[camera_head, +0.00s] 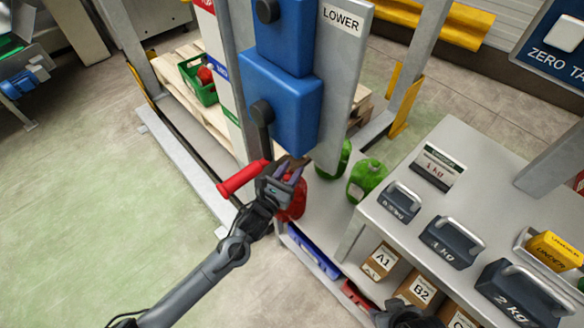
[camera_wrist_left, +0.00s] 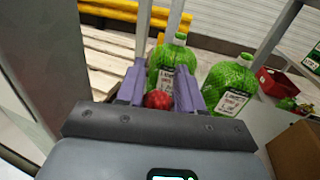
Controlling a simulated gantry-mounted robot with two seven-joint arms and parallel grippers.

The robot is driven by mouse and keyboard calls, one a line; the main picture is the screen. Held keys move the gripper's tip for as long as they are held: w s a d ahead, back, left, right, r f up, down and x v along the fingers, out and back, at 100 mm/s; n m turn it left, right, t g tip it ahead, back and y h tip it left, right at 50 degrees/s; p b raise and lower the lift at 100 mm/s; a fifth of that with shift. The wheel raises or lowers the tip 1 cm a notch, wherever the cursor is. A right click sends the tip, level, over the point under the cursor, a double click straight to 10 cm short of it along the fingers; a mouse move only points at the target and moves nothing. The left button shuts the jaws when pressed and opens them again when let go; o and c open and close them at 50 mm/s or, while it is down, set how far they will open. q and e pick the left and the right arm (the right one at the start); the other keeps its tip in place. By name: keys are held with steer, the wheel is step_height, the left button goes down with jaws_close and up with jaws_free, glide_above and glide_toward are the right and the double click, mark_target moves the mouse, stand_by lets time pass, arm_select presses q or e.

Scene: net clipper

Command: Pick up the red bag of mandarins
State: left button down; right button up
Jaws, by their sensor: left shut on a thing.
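The red bag of mandarins (camera_head: 292,200) hangs or stands at the left end of the low grey shelf, just under my left gripper (camera_head: 291,172). My left gripper is shut on it, with the purple fingers at its top. In the left wrist view a round red part of the bag (camera_wrist_left: 158,99) shows between the two fingers of the gripper (camera_wrist_left: 160,88); the rest is hidden behind the gripper body. I cannot tell whether the bag's bottom touches the shelf. A dark part of my right arm shows at the bottom edge of the head view; its fingers cannot be made out.
Two green bags (camera_head: 367,178) stand on the shelf right of the red bag. A red lever (camera_head: 243,178) juts out beside my left gripper, below the blue machine (camera_head: 285,95). A table with dark weights (camera_head: 452,243) is at right. Open floor lies at left.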

arm_select(q)
steer(key=c, duration=0.6)
jaws_free()
steer(key=shift+c, duration=0.2)
steer(key=shift+s, duration=0.1)
steer(key=p+v, duration=0.4)
steer(key=v, duration=0.6)
steer(key=shift+s+a, duration=0.2)
steer(key=shift+s, duration=0.05)
steer(key=shift+o, duration=0.6)
